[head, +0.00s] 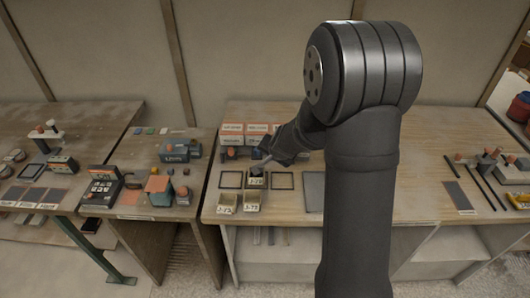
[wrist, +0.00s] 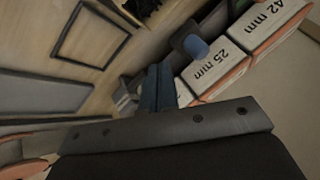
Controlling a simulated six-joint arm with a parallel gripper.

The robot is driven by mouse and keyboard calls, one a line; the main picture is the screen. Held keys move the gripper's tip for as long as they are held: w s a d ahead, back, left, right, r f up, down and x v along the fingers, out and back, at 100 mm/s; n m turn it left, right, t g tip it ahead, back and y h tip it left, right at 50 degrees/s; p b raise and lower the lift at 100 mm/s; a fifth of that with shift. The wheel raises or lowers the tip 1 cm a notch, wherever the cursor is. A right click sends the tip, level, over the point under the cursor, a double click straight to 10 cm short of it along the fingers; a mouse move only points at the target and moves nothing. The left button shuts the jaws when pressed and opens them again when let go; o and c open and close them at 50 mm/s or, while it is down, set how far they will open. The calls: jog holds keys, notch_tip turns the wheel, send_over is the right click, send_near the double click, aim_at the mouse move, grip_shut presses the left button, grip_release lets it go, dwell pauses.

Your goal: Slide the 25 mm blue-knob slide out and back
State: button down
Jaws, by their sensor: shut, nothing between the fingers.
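The 25 mm block (wrist: 210,66) has a white labelled face and orange sides, and stands right of my fingers in the wrist view. A blue knob (wrist: 195,47) sticks up from a dark part beside that label. My gripper (wrist: 158,88) is shut and empty, its two fingers side by side just left of the block and below the knob in the picture. I cannot tell whether the fingers touch the block. In the head view my gripper (head: 258,165) is small, in front of the row of labelled blocks, and the blue knob cannot be made out.
A 42 mm block (wrist: 268,22) adjoins the 25 mm one. A dark square frame (wrist: 90,35) lies on the wooden table, and another frame (head: 231,180) shows in the head view. Two small labelled bins (head: 227,203) stand near the table's front edge. Bare wood lies between the frames.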

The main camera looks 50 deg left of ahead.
jog(key=v, duration=1)
jog(key=shift+d, duration=0.3)
jog(key=shift+w+f, duration=0.1)
jog(key=shift+f, duration=0.1)
send_near(262, 154)
jog(key=shift+x, duration=2.55)
